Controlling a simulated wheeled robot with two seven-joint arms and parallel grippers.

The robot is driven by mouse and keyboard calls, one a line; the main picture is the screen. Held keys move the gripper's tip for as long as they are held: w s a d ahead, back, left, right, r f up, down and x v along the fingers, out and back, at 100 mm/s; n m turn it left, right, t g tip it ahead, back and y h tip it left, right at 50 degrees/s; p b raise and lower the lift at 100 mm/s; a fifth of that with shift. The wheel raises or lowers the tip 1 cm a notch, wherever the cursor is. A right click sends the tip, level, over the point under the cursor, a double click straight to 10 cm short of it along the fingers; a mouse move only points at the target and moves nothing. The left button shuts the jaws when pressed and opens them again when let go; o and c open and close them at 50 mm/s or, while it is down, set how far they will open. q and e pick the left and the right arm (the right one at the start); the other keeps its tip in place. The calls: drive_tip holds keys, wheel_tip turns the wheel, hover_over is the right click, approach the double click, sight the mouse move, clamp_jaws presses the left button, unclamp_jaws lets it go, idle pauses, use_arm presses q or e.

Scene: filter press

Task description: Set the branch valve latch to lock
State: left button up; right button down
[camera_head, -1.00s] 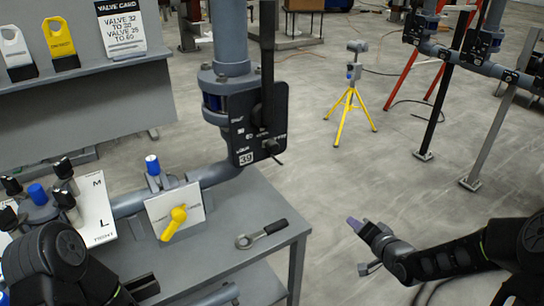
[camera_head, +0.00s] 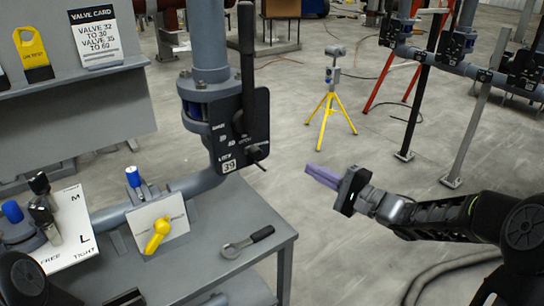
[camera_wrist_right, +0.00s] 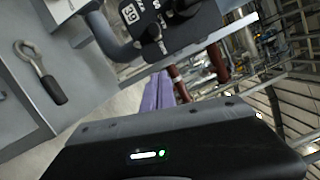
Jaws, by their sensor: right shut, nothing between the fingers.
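A black valve plate (camera_head: 240,130) marked 39 is fixed to the vertical grey pipe. It bears a long upright black lever (camera_head: 246,60) and a small black knob (camera_head: 257,152) at its lower right. Its small lettering is hard to read, so I cannot tell the latch setting. The plate also shows in the right wrist view (camera_wrist_right: 150,30). A yellow handle (camera_head: 157,236) sits tilted on a pale plate on the lower pipe. My right gripper (camera_head: 322,177), with purple fingers, is shut and empty, to the right of the black plate and apart from it. My left gripper is not visible.
A wrench (camera_head: 247,241) lies on the grey bench (camera_head: 215,215). A white card (camera_head: 65,228) with dark and blue knobs is at the left. A yellow tripod (camera_head: 330,110) stands behind. Floor between bench and right arm is clear.

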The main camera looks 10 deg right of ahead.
sight(257, 158)
drive_tip(key=p+x, duration=0.1)
drive_tip(key=x, duration=0.8)
drive_tip(key=shift+w+a, duration=0.25)
drive_tip(key=shift+w, duration=0.05)
drive_tip(key=a, duration=0.2)
drive_tip(key=s+a+r+p, duration=0.1)
drive_tip(key=shift+s+a, duration=0.1)
drive_tip(key=shift+a, duration=0.2)
drive_tip(key=shift+s+a, duration=0.1)
drive_tip(key=a, duration=0.1)
drive_tip(key=s+a, duration=0.1)
drive_tip(key=a, duration=0.1)
